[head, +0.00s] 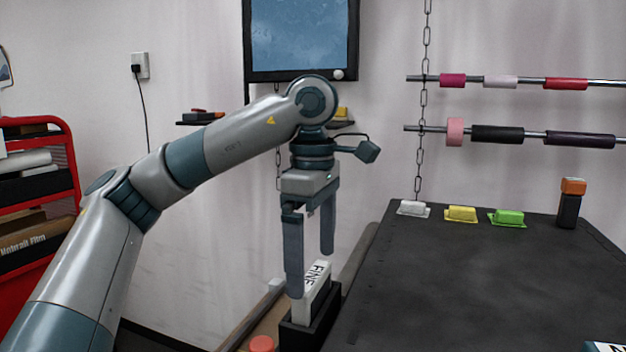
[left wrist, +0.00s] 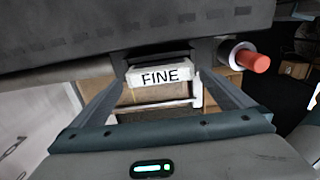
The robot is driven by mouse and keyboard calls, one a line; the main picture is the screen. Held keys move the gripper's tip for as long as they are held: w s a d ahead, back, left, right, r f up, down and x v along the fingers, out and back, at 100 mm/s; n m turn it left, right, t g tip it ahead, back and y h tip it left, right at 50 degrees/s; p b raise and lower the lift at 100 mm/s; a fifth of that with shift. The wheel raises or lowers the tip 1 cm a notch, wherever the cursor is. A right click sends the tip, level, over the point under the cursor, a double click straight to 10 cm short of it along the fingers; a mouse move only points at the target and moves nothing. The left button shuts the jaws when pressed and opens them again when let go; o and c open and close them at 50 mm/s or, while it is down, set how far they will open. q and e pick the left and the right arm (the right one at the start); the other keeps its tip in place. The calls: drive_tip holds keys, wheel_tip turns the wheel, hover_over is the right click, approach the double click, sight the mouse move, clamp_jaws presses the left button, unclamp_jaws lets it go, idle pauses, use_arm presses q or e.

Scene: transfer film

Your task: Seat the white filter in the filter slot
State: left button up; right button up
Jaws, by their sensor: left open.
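The white filter (head: 313,289), marked FINE, stands on edge in a black slotted holder (head: 318,328) at the lower middle of the head view. Its upper part sticks up out of the holder; its lower edge is hidden, so I cannot tell how deep it sits. My left gripper (head: 311,275) points down over the filter, open, with one finger in front of it and one behind. In the left wrist view, the filter's labelled top edge (left wrist: 160,76) lies between the spread fingers, and I see no firm contact. My right gripper is not in view.
A red knob (head: 262,344) is close by the holder. A red cart (head: 50,130) stands left.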

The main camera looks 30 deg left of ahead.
use_arm(q)
wheel_tip(320, 180, up, 13)
drive_tip(key=shift+f+p, duration=0.2)
drive_tip(key=shift+p, duration=0.25)
idle(1.1)
